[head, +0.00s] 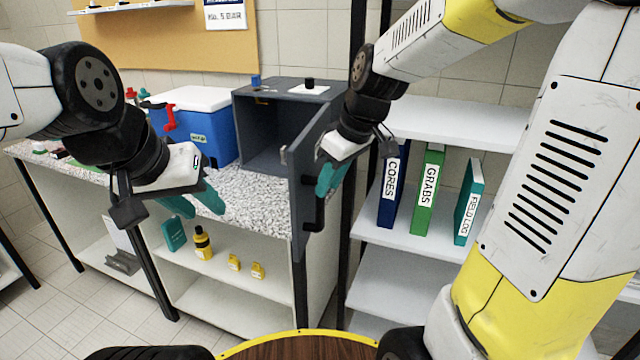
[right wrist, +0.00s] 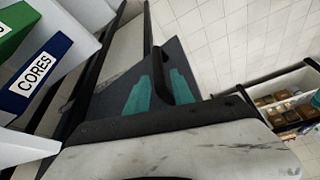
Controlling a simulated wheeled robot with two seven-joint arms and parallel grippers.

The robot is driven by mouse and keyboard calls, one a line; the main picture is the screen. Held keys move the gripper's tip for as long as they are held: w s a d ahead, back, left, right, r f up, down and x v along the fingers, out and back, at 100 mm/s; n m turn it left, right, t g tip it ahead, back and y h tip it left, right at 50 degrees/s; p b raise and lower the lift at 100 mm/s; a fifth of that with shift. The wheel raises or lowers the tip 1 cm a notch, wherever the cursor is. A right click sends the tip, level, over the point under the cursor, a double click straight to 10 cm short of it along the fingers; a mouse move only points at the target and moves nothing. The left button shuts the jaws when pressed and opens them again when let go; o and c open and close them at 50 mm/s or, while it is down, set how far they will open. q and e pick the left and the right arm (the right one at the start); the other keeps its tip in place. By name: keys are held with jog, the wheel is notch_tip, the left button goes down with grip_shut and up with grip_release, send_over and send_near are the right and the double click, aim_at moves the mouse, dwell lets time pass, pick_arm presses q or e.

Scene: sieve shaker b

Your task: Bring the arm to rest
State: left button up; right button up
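My left gripper (head: 194,208) hangs in front of the counter at the left in the head view. Its teal fingers are apart with nothing between them. My right gripper (head: 329,182) is close to the open door (head: 302,190) of a dark grey box (head: 285,98). Its teal fingers (right wrist: 162,95) are apart in the right wrist view. The door's black handle (head: 316,208) is just below the right fingertips in the head view. Whether they touch it I cannot tell. The box's interior looks empty where visible.
A blue cooler (head: 205,135) with a white lid stands left of the box on the speckled counter (head: 258,196). A black post stands beside my right gripper.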

jog(key=s+d+r+m+t, duration=0.1)
jog(key=s+d+r+m, duration=0.1)
jog(key=s, duration=0.5)
jog(key=s+d+r+m+t+h, duration=0.1)
jog(key=s+d+r+m+t, duration=0.1)
jog(key=s+m, duration=0.4)
jog(key=shift+s+d+r+m, duration=0.3)
jog(key=shift+s+d+r, duration=0.2)
jog(key=shift+d, duration=0.7)
